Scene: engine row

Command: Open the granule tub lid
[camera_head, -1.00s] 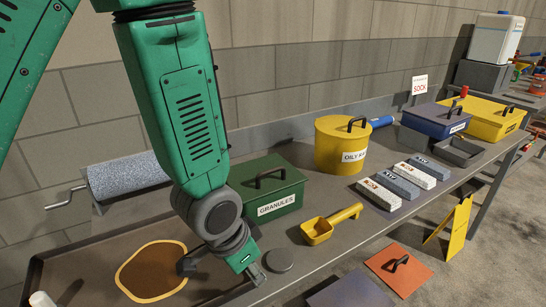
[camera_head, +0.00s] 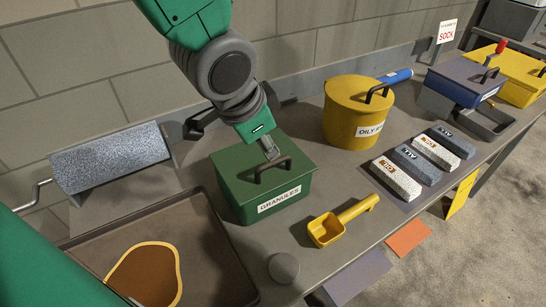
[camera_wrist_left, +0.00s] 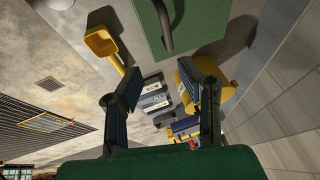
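The green granule tub (camera_head: 262,182) stands on the bench with a white GRANULES label on its front. Its green lid (camera_head: 240,158) lies flat on top and looks closed. A dark arched handle (camera_head: 272,166) rises from the lid. My left gripper (camera_head: 264,148) is over the back of the lid, close behind the handle. In the left wrist view its fingers (camera_wrist_left: 160,96) are spread with nothing between them. The handle (camera_wrist_left: 164,28) shows there beyond the fingertips, at the top. Contact with the lid cannot be told. My right gripper is not in view.
A yellow scoop (camera_head: 340,220) lies right of the tub, with a yellow oily-rag can (camera_head: 352,118) behind it. A grey tray (camera_head: 215,262) with a brown spill (camera_head: 148,276) is front left. A speckled roll (camera_head: 110,158) stands at left. Several labelled blocks (camera_head: 396,180) lie further right.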

